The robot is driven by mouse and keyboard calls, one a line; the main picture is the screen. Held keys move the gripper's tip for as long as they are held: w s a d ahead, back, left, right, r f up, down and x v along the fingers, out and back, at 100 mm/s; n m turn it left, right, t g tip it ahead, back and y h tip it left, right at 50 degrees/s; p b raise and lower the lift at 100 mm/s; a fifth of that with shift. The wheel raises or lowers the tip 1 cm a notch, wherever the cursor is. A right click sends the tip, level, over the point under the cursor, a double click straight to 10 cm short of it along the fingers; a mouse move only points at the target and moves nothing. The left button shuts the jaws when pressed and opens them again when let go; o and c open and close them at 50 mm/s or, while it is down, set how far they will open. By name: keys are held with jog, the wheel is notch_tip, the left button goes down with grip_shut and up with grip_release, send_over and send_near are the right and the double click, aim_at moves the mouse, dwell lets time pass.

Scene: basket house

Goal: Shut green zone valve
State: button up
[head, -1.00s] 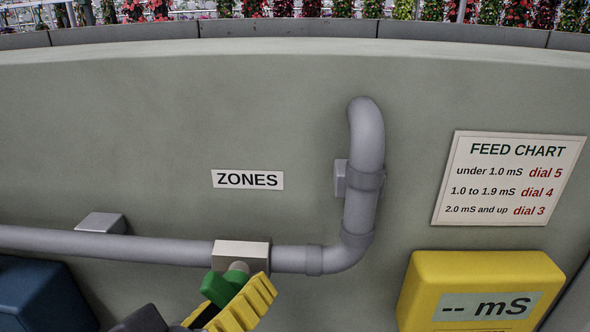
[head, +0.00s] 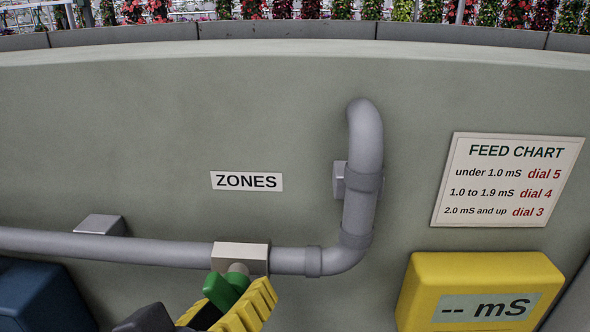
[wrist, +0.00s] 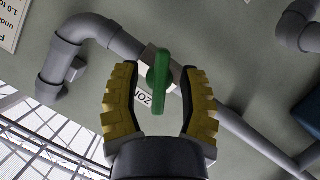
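The green valve handle (head: 219,290) sits on a stem in front of a pale valve block (head: 240,257) on the grey wall pipe. In the wrist view the green handle (wrist: 159,80) stands lengthwise between my gripper's two yellow ridged fingers. My gripper (wrist: 158,84) is open around the handle, with a visible gap on each side. In the head view my gripper (head: 218,318) is at the bottom edge, one yellow finger just right of the handle. The lower end of the handle and part of the fingers are hidden or cut off there.
A grey pipe (head: 150,245) runs along the wall and bends up on the right. A ZONES label (head: 247,181) is above it. A feed chart (head: 508,180) and a yellow meter reading "-- mS" (head: 480,290) are at right. A dark blue box (head: 40,295) is at lower left.

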jog(key=v, duration=1.2)
